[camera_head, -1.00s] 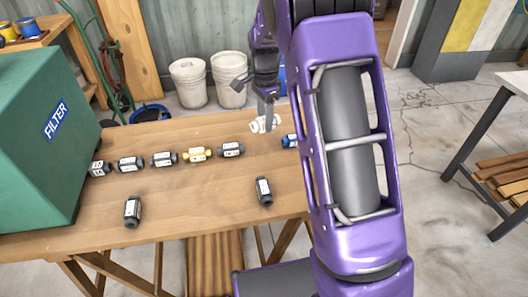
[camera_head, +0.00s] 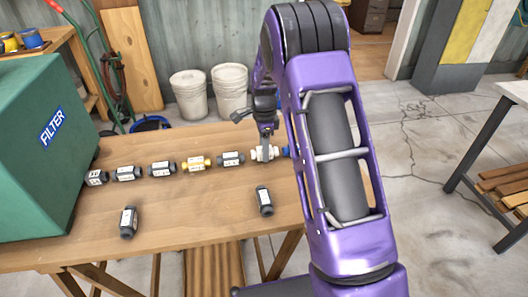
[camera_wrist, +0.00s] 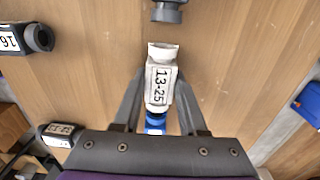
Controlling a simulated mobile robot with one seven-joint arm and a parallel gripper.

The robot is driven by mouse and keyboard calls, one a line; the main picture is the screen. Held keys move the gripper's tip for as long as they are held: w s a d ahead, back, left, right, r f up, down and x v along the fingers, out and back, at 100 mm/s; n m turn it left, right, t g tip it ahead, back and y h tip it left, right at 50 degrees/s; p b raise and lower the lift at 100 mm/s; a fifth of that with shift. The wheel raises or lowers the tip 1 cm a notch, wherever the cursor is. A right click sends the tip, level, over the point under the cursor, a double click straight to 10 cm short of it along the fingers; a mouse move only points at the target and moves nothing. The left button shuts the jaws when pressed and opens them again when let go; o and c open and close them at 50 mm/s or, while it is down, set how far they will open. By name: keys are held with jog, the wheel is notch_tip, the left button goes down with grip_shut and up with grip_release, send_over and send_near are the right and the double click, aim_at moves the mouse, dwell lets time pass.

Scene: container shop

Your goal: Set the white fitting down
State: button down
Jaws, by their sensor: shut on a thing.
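The white fitting (camera_head: 265,154) is between the jaws of my gripper (camera_head: 266,143), at the right end of a row of fittings on the wooden table (camera_head: 190,205). In the wrist view the white fitting (camera_wrist: 163,58) carries a label reading 13-25, and my gripper (camera_wrist: 160,85) has one finger on each side of it. It lies in line with the row, at or just above the tabletop; contact cannot be told. A dark grey fitting (camera_head: 231,158) is to its left with a small gap. A blue fitting (camera_head: 286,151) is close on its right, partly hidden by my arm.
The row continues left with a yellow fitting (camera_head: 196,164) and several dark ones. Two dark fittings, one at left (camera_head: 129,222) and one at right (camera_head: 265,201), lie nearer the front. A green FILTER box (camera_head: 40,150) stands at the left. The front middle of the table is clear.

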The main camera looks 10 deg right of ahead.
jog(key=shift+f, duration=0.3)
jog(key=shift+c, duration=2.3)
grip_release()
notch_tip(320, 180, up, 12)
jog(key=p, duration=0.2)
jog(key=shift+r, duration=0.15)
